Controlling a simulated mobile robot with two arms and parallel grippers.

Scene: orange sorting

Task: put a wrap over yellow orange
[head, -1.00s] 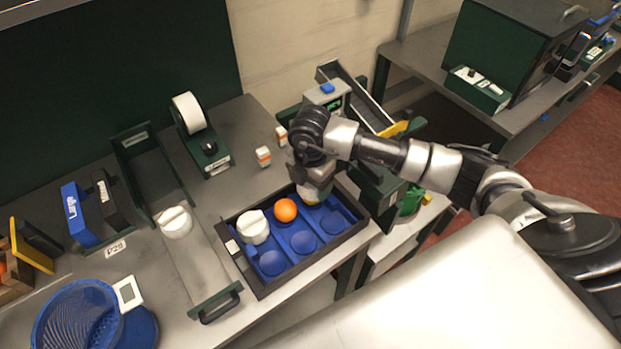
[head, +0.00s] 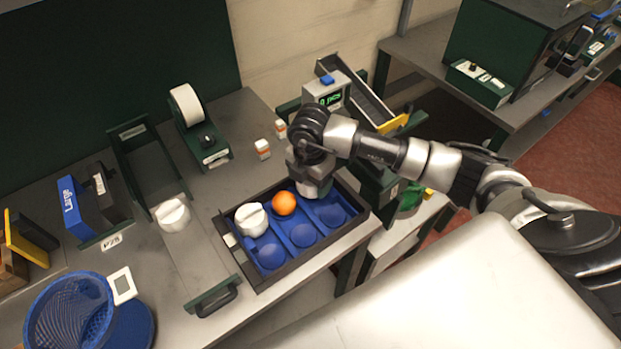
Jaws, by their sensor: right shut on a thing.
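My right gripper (head: 315,190) reaches in over the back right of the tray (head: 262,280), pointing down. An orange fruit (head: 284,203) sits in the back middle compartment, just left of the gripper. A white round ridged thing, maybe a wrap (head: 251,220), is in the back left compartment; what is under it is hidden. A similar white ridged piece (head: 173,214) lies on the grey strip left of the tray. My left gripper is not in view.
The tray's front blue cups are empty. A tape roll dispenser (head: 187,105) and two small bottles (head: 263,149) stand behind the tray. A blue basket (head: 68,312) is at front left. A small display unit (head: 326,91) and chute stand behind my right arm.

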